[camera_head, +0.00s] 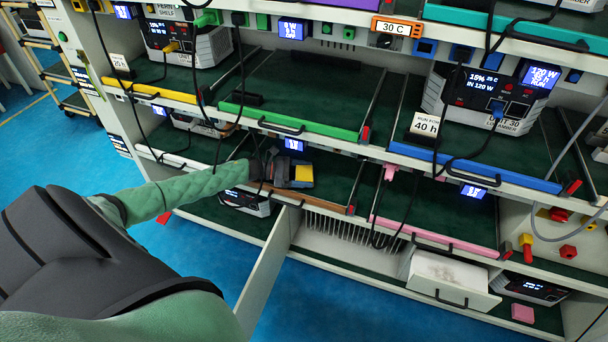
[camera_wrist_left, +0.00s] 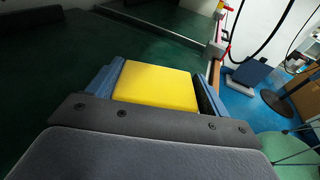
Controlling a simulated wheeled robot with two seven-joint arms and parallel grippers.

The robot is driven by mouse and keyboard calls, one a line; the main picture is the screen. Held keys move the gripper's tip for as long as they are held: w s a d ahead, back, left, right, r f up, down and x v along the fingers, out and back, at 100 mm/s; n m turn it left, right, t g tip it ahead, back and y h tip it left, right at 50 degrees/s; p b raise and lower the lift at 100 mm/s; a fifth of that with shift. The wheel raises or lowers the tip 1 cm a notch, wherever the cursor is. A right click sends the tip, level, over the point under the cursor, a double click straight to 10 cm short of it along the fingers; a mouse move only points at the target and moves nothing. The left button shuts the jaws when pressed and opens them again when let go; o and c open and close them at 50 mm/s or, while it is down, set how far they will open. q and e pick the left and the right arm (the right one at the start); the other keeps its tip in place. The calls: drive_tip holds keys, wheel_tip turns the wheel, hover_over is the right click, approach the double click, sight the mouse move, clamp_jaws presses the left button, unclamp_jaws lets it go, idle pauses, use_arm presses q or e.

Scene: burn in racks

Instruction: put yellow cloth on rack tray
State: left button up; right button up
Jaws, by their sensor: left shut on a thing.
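The yellow cloth (camera_head: 304,173) is a small flat yellow block in the head view. My left gripper (camera_head: 298,175) reaches in from the left and is shut on it. In the left wrist view the cloth (camera_wrist_left: 157,88) sits between the two blue fingers (camera_wrist_left: 160,84). The gripper and cloth are over the dark green rack tray (camera_head: 333,168) with the brown front edge. Whether the cloth touches the tray surface I cannot tell. My right gripper is not in view.
Trays with yellow (camera_head: 150,90), green (camera_head: 290,122), blue (camera_head: 475,167) and pink (camera_head: 435,237) edges surround this bay. Black cables hang across the shelf fronts. A white door (camera_head: 265,270) stands open below, and a white drawer (camera_head: 452,280) sits at lower right.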

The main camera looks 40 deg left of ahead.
use_arm(q)
drive_tip(key=shift+s+f, duration=0.1)
drive_tip(key=shift+f, duration=0.2)
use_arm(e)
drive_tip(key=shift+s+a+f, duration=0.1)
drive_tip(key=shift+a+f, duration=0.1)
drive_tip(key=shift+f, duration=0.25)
use_arm(q)
drive_tip(key=o, duration=0.9)
drive_tip(key=shift+f, duration=0.1)
drive_tip(key=shift+d, duration=0.1)
